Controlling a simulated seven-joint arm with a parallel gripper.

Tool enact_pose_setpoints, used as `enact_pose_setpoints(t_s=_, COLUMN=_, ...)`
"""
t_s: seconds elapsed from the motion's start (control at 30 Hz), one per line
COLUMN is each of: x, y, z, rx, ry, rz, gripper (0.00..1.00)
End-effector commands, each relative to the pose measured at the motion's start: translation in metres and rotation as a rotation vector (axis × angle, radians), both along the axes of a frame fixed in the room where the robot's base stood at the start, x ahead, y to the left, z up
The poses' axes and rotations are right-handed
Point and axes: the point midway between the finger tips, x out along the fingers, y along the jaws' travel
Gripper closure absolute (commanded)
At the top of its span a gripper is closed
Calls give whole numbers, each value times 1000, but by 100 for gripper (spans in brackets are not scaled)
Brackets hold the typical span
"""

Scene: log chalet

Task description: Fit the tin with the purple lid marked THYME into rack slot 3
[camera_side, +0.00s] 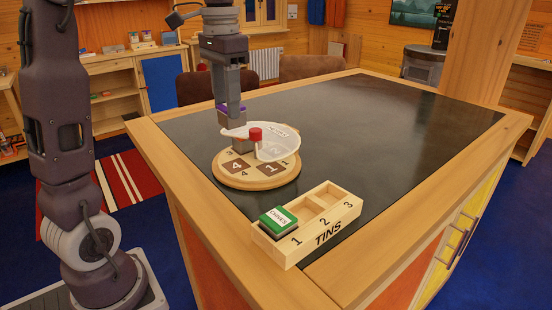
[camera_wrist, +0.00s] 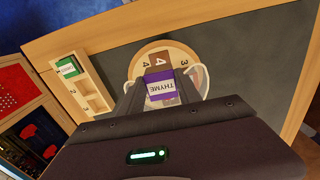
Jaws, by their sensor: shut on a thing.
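The tin with the purple lid marked THYME (camera_wrist: 160,86) is between the two fingers of my gripper (camera_wrist: 160,92) in the wrist view. In the side view my gripper (camera_side: 232,112) points down over the back left of a round numbered board (camera_side: 242,183), and only a sliver of purple shows there. I cannot tell whether the tin touches the board. The wooden rack marked TINS (camera_side: 318,240) stands in front of the board. Its slot 1 holds a tin with a green lid (camera_side: 278,218). Slots 2 and 3 are empty, with 3 at the far right end.
A clear cover with a red knob (camera_side: 256,135) stands over part of the round board, close beside my gripper. The dark table top (camera_side: 380,120) is bare to the right and behind. The rack sits near the table's front wooden edge.

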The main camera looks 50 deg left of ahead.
Motion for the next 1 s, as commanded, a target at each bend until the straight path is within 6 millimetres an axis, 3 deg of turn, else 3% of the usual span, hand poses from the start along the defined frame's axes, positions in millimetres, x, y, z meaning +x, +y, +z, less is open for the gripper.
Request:
enact_pose_setpoints(t_s=0.17, x=25, y=-34, z=0, rx=-1, ry=0, rz=3, gripper=100)
enact_pose_setpoints(t_s=0.4, x=68, y=-141, z=-2, rx=0, ry=0, rz=39, gripper=100)
enact_pose_setpoints(t_s=0.5, x=74, y=-181, z=-4, rx=0, ry=-1, rz=55, gripper=100)
enact_pose_setpoints(t_s=0.6, x=74, y=-206, z=-5, rx=1, ry=0, rz=68, gripper=100)
enact_pose_setpoints(t_s=0.67, x=74, y=-213, z=-10, rx=1, ry=1, rz=73, gripper=100)
enact_pose_setpoints(t_s=1.0, x=73, y=-215, z=-79, rx=1, ry=4, rz=77, gripper=100)
